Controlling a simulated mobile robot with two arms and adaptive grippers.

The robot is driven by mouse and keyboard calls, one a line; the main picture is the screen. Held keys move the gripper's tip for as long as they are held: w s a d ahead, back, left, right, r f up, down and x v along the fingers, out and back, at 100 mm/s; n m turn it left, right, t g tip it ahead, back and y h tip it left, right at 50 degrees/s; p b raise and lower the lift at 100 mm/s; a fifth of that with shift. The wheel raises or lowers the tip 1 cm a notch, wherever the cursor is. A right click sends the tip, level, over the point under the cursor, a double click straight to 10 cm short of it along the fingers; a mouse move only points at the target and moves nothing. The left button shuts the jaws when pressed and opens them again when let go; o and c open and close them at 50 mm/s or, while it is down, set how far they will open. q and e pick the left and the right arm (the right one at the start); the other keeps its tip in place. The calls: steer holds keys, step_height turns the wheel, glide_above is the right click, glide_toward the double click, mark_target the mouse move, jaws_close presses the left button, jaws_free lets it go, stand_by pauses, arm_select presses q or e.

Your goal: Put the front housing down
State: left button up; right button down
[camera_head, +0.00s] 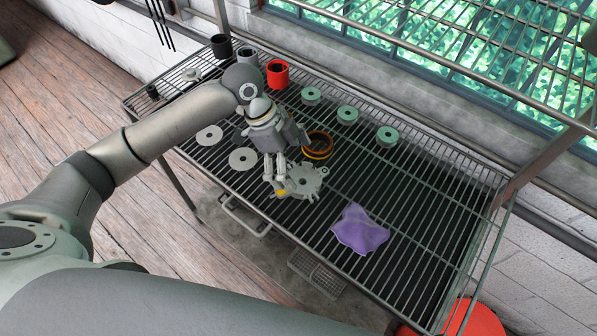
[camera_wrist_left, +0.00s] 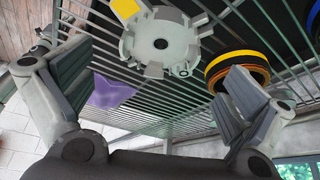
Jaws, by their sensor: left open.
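The front housing, a pale grey round part with lugs around its rim and a central hole, lies on the wire shelf (camera_head: 420,240) in the head view (camera_head: 308,181). It also shows in the left wrist view (camera_wrist_left: 162,42), ahead of the fingers, with a yellow patch at its edge. My left gripper (camera_head: 277,180) points down at the housing's left side in the head view. In the wrist view its fingers (camera_wrist_left: 158,72) are spread wide with nothing held between them. The fingers hide part of the housing's left edge in the head view. My right gripper is not seen.
A black-and-orange ring (camera_head: 318,146) sits just behind the housing. A purple cloth (camera_head: 360,230) lies to its front right. Flat discs (camera_head: 243,159), small grey-green spools (camera_head: 387,136) and a red cup (camera_head: 277,73) stand around. The shelf's right part is bare.

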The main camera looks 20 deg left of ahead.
arm_select(q)
steer(key=v, duration=0.7)
steer(key=shift+r+b, duration=0.35)
steer(key=shift+b, duration=0.05)
steer(key=shift+a, duration=0.15)
steer(key=shift+s+f, duration=0.1)
